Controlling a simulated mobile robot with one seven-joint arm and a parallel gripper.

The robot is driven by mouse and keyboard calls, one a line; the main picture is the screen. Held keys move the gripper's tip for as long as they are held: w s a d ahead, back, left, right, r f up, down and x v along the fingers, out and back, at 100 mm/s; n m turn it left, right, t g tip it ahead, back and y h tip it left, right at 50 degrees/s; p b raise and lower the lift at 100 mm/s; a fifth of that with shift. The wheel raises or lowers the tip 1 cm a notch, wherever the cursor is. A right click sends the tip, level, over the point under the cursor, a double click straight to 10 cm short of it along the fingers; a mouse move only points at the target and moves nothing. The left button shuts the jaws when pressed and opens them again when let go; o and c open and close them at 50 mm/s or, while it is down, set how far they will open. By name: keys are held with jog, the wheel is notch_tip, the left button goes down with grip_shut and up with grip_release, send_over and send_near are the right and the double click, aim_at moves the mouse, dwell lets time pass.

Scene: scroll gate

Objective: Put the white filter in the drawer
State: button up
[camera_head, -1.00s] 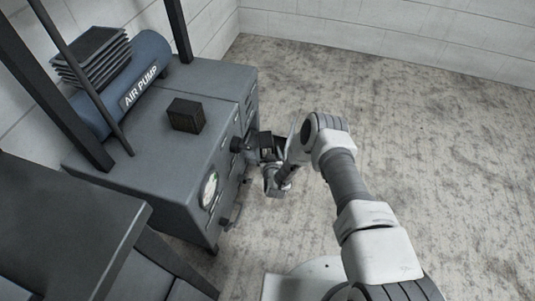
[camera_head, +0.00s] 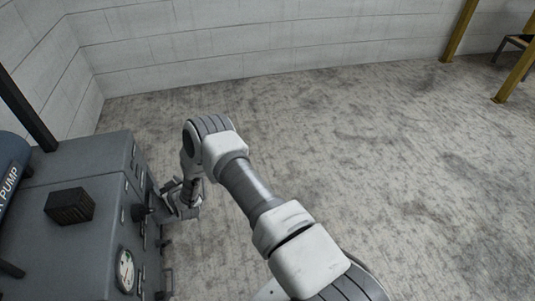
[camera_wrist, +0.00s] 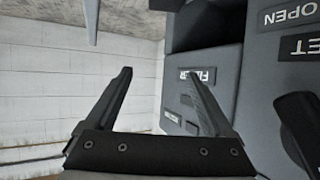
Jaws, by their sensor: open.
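My gripper (camera_wrist: 157,75) is open with nothing between its two dark fingers. In the head view my gripper (camera_head: 184,203) is beside the front of the grey air pump cabinet (camera_head: 92,250), largely covered by my wrist. In the wrist view the cabinet front (camera_wrist: 255,85) fills the right side, close to the right finger. A partly covered label on it (camera_wrist: 203,75) seems to read FILTER. I cannot make out an open drawer. No white filter shows in either current view.
A dark ribbed block (camera_head: 69,206) sits on the cabinet top. A round gauge (camera_head: 125,270), a black knob (camera_head: 140,212) and a handle (camera_head: 163,243) are on its front. A dark lever-like part (camera_wrist: 300,125) sticks out in the wrist view. Open floor (camera_head: 380,180) lies to the right.

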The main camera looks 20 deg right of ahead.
notch_tip(320, 180, up, 12)
jog(key=w+d+g, duration=0.1)
jog(key=w+d, duration=0.1)
jog(key=w, duration=0.1)
jog(key=s+d+r+g+h, duration=0.1)
jog(key=s+d+r, duration=0.2)
jog(key=r, duration=0.5)
jog(key=s+d+r, duration=0.3)
jog(key=r, duration=0.6)
jog(key=s+d+r+g+h, duration=0.1)
jog(key=s+d+r, duration=0.3)
jog(key=r, duration=0.4)
jog(key=s+d+r+m+g, duration=0.1)
jog(key=s+d+r, duration=0.2)
jog(key=s, duration=0.8)
jog(key=s+d+r+m+g+h, duration=0.1)
jog(key=s+d+r, duration=0.2)
jog(key=s, duration=0.8)
jog(key=s+d+r+m+g+h, duration=0.1)
jog(key=s+d+r, duration=0.2)
jog(key=s, duration=0.8)
jog(key=shift+s+d+g, duration=0.2)
jog(key=shift+d+g, duration=0.1)
jog(key=shift+d, duration=0.95)
jog(key=shift+r, duration=0.15)
